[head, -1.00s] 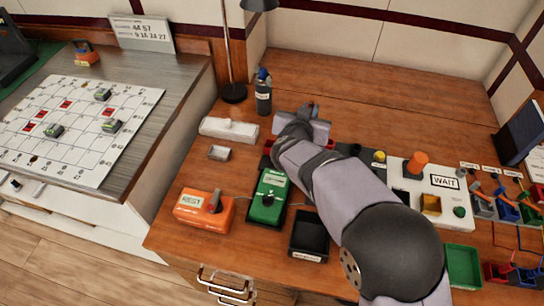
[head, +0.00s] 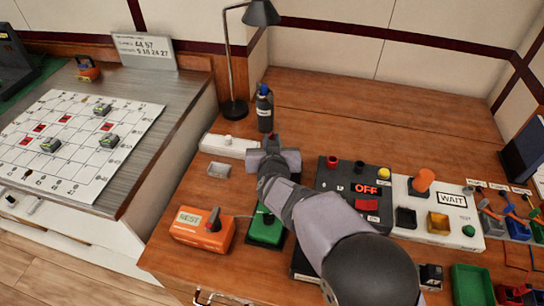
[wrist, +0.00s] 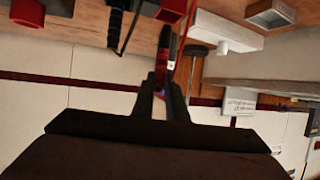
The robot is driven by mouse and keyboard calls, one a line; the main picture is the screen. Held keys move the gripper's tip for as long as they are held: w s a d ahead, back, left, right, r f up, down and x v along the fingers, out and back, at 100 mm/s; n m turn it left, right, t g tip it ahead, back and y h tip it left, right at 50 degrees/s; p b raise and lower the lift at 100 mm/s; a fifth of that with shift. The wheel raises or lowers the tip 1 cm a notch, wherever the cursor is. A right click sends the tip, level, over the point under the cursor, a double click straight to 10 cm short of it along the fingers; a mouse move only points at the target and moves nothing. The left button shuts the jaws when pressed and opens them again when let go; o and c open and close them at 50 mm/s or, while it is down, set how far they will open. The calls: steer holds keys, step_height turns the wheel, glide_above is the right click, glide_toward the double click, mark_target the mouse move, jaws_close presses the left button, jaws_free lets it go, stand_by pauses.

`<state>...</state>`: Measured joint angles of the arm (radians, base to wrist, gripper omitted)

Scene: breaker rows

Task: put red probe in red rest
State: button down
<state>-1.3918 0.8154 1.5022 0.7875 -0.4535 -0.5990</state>
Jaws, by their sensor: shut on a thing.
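My gripper (wrist: 165,95) is shut on the red probe (wrist: 162,62), a slim dark stick with a red band, held upright in the wrist view between the fingertips. A thin red lead runs beside it. In the head view my gripper (head: 272,150) is at the back of the bench, next to a white block, and the probe is too small to make out there. A red round fitting (head: 333,161) stands at the back of the black OFF panel, right of my gripper; I cannot tell for sure whether it is the red rest.
The white block (head: 228,146) and a small grey tray (head: 218,170) lie left of my gripper. A dark bottle (head: 264,110) and lamp stand behind. An orange meter (head: 202,232) and green meter (head: 264,228) are in front. The bench's back right is clear.

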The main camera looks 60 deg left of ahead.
steer(key=shift+f, duration=2.55)
steer(key=shift+f, duration=0.2)
steer(key=c, duration=1.8)
jaws_free()
steer(key=shift+o, duration=0.2)
steer(key=shift+r, duration=0.2)
steer(key=shift+d, duration=0.1)
steer(key=b+v, duration=0.1)
steer(key=v, duration=1.1)
